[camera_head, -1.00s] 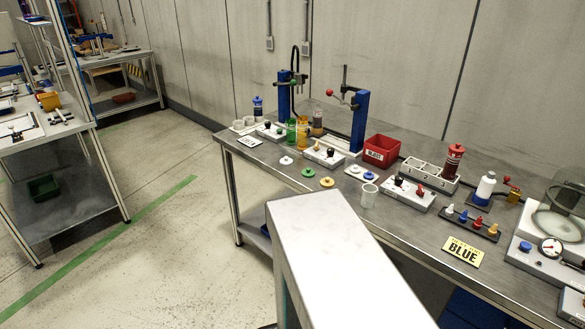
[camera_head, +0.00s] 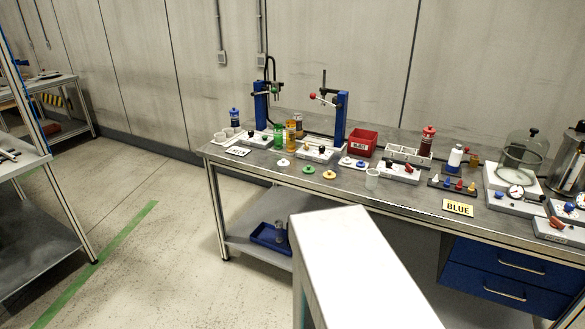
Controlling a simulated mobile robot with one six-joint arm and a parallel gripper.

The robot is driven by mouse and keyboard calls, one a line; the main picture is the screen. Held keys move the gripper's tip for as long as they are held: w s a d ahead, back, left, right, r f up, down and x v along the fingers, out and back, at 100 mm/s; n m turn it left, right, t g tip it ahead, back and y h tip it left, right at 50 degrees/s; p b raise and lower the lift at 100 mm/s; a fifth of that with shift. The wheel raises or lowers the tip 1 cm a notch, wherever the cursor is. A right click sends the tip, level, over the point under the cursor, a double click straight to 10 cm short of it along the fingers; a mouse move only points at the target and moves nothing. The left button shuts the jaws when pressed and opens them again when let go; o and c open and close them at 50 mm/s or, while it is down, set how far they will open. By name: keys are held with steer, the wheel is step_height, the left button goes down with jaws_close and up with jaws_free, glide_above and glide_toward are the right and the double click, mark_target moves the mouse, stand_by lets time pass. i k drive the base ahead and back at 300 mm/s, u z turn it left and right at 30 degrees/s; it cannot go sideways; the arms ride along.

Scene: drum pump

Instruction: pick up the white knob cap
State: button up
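My gripper is not in view. On the grey metal workbench (camera_head: 420,204), a small white round cap with a raised knob (camera_head: 283,163) lies near the front edge at the left. A green cap (camera_head: 309,169) and a yellow cap (camera_head: 329,174) of similar shape lie to its right. Another white round piece (camera_head: 347,160) sits beside a blue one (camera_head: 362,163) on a pale plate. A small white peg-like piece (camera_head: 434,180) stands at the left end of a dark rack. The pieces are too small to tell which is the knob cap.
Two blue posts stand at the back. Blue drawers (camera_head: 500,280) hang below the bench. Open floor lies at the left.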

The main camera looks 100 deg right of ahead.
mark_target(283, 163)
steer(key=z, duration=0.45)
steer(key=i, duration=0.85)
steer(key=z, duration=0.75)
steer(key=i, duration=0.6)
steer(key=z, duration=0.75)
steer(key=i, duration=0.6)
steer(key=z, duration=0.7)
steer(key=i, duration=0.65)
steer(key=z, duration=0.75)
steer(key=i, duration=0.85)
steer(key=z, duration=0.3)
